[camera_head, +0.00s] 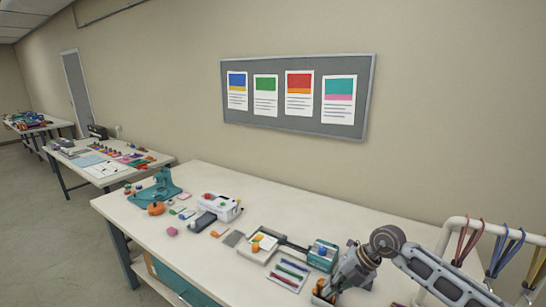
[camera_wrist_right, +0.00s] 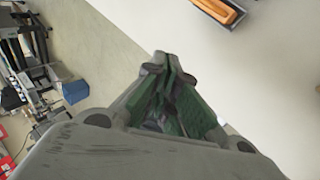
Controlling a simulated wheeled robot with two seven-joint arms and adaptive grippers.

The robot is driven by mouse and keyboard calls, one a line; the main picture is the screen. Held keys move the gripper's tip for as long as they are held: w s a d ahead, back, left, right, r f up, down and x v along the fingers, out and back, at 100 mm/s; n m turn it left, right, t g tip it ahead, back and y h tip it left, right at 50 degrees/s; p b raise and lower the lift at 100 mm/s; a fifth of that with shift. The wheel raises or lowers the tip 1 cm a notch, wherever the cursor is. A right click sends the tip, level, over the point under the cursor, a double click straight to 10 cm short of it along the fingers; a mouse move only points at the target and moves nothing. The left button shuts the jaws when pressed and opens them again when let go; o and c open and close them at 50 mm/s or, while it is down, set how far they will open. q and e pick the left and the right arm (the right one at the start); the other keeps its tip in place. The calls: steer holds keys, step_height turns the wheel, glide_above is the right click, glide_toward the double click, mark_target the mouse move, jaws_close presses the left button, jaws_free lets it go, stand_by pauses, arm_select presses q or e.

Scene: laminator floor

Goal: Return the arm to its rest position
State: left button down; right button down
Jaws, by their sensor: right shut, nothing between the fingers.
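My right arm comes in from the lower right of the head view, bent at a grey joint, and angles down over the near part of the white table (camera_head: 345,205). My right gripper (camera_head: 328,292) points downward at the bottom of the head view, and its tips are hard to make out there. In the right wrist view the green-padded fingers of the gripper (camera_wrist_right: 163,62) meet at their tips, with nothing between them. My left gripper is in neither view.
An orange piece in a dark tray (camera_wrist_right: 221,11) lies past the fingertips. A teal device (camera_head: 322,254), a flat tray with colored strips (camera_head: 288,275) and a white machine (camera_head: 215,206) stand on the table. A white rack with hanging cords (camera_head: 480,222) stands at right.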

steer(key=s+a+r+t+y, duration=0.25)
steer(key=a+r+y, duration=0.65)
steer(key=a, duration=0.5)
steer(key=w+d+r+m+t, duration=0.2)
steer(key=w+r+m+t, duration=0.2)
steer(key=r+m+t, duration=0.65)
steer(key=w+d+f+m+t+h, duration=0.2)
steer(key=d+f+m+t+h, duration=0.3)
steer(key=d+m+h, duration=0.5)
steer(key=s+d+f+m+g+h, duration=0.4)
steer(key=d+f+m+h, duration=0.2)
steer(key=f+m, duration=0.3)
steer(key=s+d+f+g, duration=0.1)
steer(key=s+f+g, duration=0.6)
steer(key=s, duration=0.4)
steer(key=s+d+f+g, duration=0.1)
steer(key=s+f+g, duration=0.4)
steer(key=s+f, duration=0.55)
step_height(320, 180, down, 31)
steer(key=s, duration=0.3)
steer(key=s+d+f+g, duration=0.1)
steer(key=s+f, duration=0.9)
steer(key=s, duration=0.1)
steer(key=s+d+f+g, duration=0.1)
steer(key=s+d+f, duration=0.1)
steer(key=s+f, duration=0.9)
steer(key=shift+s+d+y, duration=0.15)
steer(key=shift+d+y, duration=0.15)
